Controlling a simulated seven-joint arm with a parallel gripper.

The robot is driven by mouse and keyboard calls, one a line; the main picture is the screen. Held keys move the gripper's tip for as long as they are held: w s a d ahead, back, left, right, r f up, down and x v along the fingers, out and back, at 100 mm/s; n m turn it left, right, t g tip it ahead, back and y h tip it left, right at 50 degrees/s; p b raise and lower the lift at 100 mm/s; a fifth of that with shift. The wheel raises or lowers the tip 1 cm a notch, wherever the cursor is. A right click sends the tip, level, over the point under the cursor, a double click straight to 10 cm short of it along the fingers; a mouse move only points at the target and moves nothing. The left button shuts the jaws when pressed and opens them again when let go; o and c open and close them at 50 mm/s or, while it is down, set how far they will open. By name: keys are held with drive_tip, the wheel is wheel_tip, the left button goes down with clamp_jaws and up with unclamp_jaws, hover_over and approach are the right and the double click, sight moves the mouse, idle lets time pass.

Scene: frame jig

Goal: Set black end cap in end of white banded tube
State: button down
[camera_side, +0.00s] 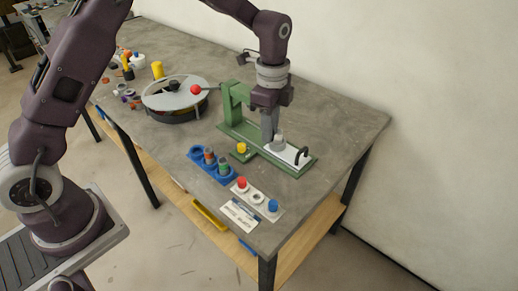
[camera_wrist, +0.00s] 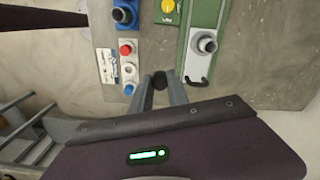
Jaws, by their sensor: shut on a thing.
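My gripper (camera_wrist: 164,84) is shut on a small black end cap (camera_wrist: 159,80), held between its fingertips in the wrist view. A grey tube (camera_wrist: 206,43) with a dark open end stands upright in the green jig (camera_side: 229,128). It is apart from the cap in the wrist view, up and to the right of it. In the side view my gripper (camera_side: 268,136) hangs down close by the tube (camera_side: 279,140), and the cap cannot be made out there. I cannot clearly see the tube's white band.
A blue holder (camera_side: 226,179) carries tubes with red and green bands. A white rack (camera_side: 244,196) holds red and blue caps, with its middle place empty. The jig has a yellow knob (camera_side: 241,147) and a black handle (camera_side: 300,156). A round grey turntable (camera_side: 172,95) stands behind.

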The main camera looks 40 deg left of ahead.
drive_tip(key=w+a+n, duration=0.3)
drive_tip(key=w+a, duration=0.1)
drive_tip(key=w, duration=0.5)
drive_tip(key=shift+a+f, duration=0.15)
drive_tip(key=shift+f, duration=1.9)
drive_tip(key=shift+f, duration=0.1)
drive_tip(key=shift+f, duration=0.6)
drive_tip(key=c, duration=1)
unclamp_jaws()
drive_tip(key=shift+c, duration=0.2)
